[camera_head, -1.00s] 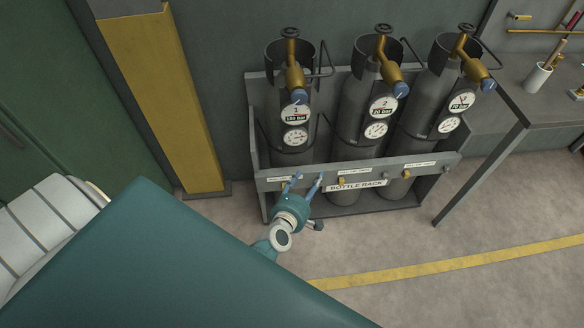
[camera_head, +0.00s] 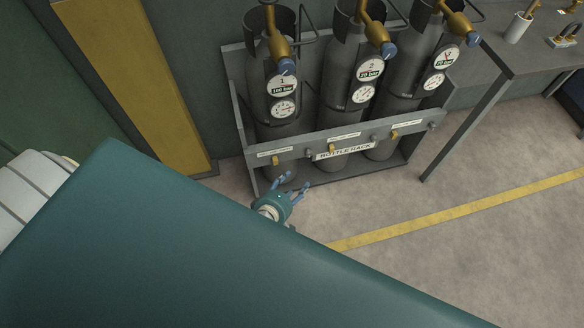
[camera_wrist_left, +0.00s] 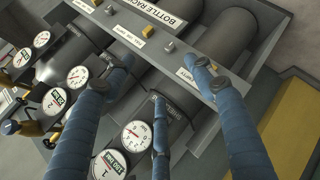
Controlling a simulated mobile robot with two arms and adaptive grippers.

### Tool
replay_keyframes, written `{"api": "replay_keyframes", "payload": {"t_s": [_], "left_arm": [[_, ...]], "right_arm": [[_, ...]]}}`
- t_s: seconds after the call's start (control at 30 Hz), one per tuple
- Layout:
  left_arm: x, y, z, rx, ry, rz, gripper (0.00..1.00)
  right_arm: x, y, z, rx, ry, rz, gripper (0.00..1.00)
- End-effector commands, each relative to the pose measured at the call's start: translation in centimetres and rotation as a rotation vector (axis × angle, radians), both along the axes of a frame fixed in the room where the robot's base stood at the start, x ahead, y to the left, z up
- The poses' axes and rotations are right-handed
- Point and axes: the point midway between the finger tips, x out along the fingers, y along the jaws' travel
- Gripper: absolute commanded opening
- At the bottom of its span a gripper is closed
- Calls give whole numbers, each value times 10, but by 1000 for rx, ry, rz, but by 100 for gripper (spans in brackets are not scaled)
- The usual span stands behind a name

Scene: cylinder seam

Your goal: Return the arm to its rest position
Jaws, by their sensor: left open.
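My left gripper (camera_head: 293,184) is open and empty in the head view, low in front of the bottle rack (camera_head: 340,141). Its blue fingers point up toward the left end of the rack's front bar, apart from it as far as I can tell. In the left wrist view the spread fingers (camera_wrist_left: 165,85) stand in front of the rack and the gas cylinders, with nothing between them. My left forearm is mostly hidden behind my teal body part. My right gripper is not in view.
Three grey cylinders with gauges stand in the rack: left (camera_head: 272,122), middle (camera_head: 341,90) and right (camera_head: 403,75). A workbench (camera_head: 500,56) with a cup (camera_head: 518,27) is at the right. A yellow column (camera_head: 135,80) stands at the left. The floor (camera_head: 460,255) at right is clear.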

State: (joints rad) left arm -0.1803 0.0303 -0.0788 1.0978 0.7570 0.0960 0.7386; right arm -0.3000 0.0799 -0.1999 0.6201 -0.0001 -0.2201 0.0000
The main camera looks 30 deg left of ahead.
Motion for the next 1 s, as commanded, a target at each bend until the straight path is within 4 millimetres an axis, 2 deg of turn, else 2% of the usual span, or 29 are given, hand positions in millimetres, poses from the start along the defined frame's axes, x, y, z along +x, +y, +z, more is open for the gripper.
{"api": "replay_keyframes", "payload": {"t_s": [0.4,0.47,0.53,0.57,0.67,0.8,0.87,0.9,1.0], "left_arm": [[-1,0,-1,2,3,-2,55],[-7,-2,-8,22,19,-22,55],[-23,-5,-24,77,60,-80,55],[-33,-7,-33,113,86,-117,55],[-81,-15,-75,262,199,-294,55],[-171,-19,-134,491,373,-621,55],[-212,-16,-154,578,441,-769,55],[-239,-14,-166,628,484,-865,55],[-301,-5,-187,733,571,-1092,55]], "right_arm": [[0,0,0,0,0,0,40],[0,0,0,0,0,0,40],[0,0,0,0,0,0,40],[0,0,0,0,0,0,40],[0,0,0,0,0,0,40],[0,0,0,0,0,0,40],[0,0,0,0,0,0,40],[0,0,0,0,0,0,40],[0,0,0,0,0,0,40]]}}
